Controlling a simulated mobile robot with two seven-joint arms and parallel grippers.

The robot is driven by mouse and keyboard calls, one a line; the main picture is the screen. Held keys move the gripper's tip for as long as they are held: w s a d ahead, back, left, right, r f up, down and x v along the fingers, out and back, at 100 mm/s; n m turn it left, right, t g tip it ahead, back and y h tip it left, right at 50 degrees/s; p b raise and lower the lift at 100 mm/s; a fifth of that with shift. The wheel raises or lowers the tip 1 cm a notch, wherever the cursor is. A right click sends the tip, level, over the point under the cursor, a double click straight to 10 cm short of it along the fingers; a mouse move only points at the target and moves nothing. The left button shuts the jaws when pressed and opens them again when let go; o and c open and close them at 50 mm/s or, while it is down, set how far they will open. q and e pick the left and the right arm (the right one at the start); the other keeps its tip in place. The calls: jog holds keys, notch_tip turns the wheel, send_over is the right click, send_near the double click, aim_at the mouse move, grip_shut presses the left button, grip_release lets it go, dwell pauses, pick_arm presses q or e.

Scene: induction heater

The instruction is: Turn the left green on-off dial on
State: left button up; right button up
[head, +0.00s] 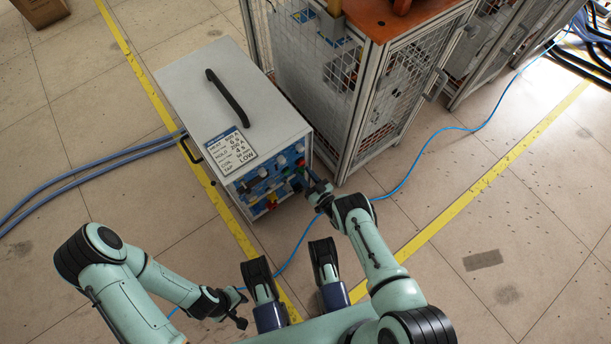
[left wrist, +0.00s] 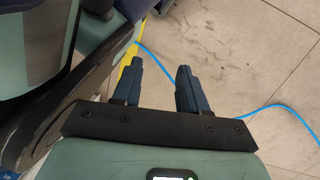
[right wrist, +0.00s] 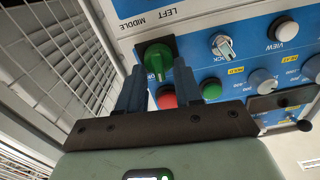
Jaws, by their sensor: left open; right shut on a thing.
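The green dial (right wrist: 157,60) on the blue front panel (right wrist: 205,62) of the heater box shows in the right wrist view. My right gripper (right wrist: 158,72) has its fingers on both sides of the dial's knob, shut on it. In the head view my right gripper (head: 313,190) is at the right end of the heater's front, and the dial cannot be made out there. My left gripper (head: 239,308) hangs low, away from the heater. In the left wrist view its fingers (left wrist: 157,78) are apart with nothing between them.
A red button (right wrist: 167,98), a green button (right wrist: 211,89) and a lock switch (right wrist: 224,46) sit near the dial. A mesh cage (head: 360,100) stands close to the right of the heater box (head: 225,85). A blue cable (head: 420,150) crosses the floor.

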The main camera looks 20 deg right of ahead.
pick_arm(q)
jog(key=shift+s+a+f, duration=0.1)
jog(key=shift+s+f, duration=0.1)
jog(key=shift+s, duration=0.35)
pick_arm(e)
jog(key=shift+d+f+m, duration=0.1)
jog(key=shift+d+m, duration=0.05)
jog(key=shift+m, duration=1.8)
jog(key=shift+d+f+m, duration=0.1)
jog(key=shift+m, duration=1.85)
jog(key=o, duration=1)
pick_arm(q)
jog(key=w+d+r+t+p, duration=0.1)
jog(key=w+r+t+p, duration=0.1)
jog(key=w, duration=0.5)
notch_tip(320, 180, up, 3)
jog(key=shift+w+f+p, duration=0.2)
jog(key=shift+w+p, duration=0.15)
jog(key=shift+p, duration=0.45)
pick_arm(e)
jog(key=v, duration=1.3)
jog(key=shift+s+r, duration=0.1)
jog(key=shift+s, duration=0.1)
pick_arm(q)
jog(key=shift+r, duration=0.1)
pick_arm(e)
jog(key=shift+w+d+r, duration=0.1)
